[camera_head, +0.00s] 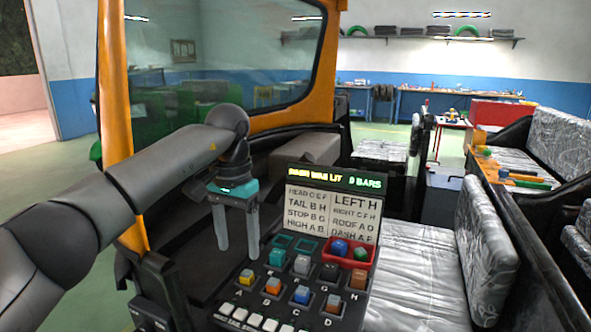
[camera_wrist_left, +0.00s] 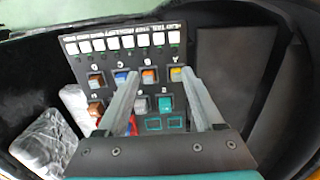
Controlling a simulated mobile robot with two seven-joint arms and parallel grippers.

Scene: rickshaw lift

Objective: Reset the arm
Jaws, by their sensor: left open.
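My left arm comes in from the left in the head view. Its gripper (camera_head: 236,252) points down with its two fingers apart and nothing between them. It hangs just left of a black control panel (camera_head: 262,290) with coloured switches and a label board (camera_head: 332,212) above them. In the left wrist view the open fingers (camera_wrist_left: 165,108) reach over the panel's switches (camera_wrist_left: 140,76); I cannot tell whether they touch. A red tray (camera_head: 346,256) on the panel holds a blue and a green piece. My right gripper is not in view.
An orange-framed windscreen (camera_head: 326,60) stands behind my left arm. Silver-covered seats (camera_head: 415,262) lie right of the panel. A bench (camera_head: 510,183) with coloured items is at the right. A blue-topped worktable (camera_head: 450,92) and a wall shelf (camera_head: 430,38) are far back.

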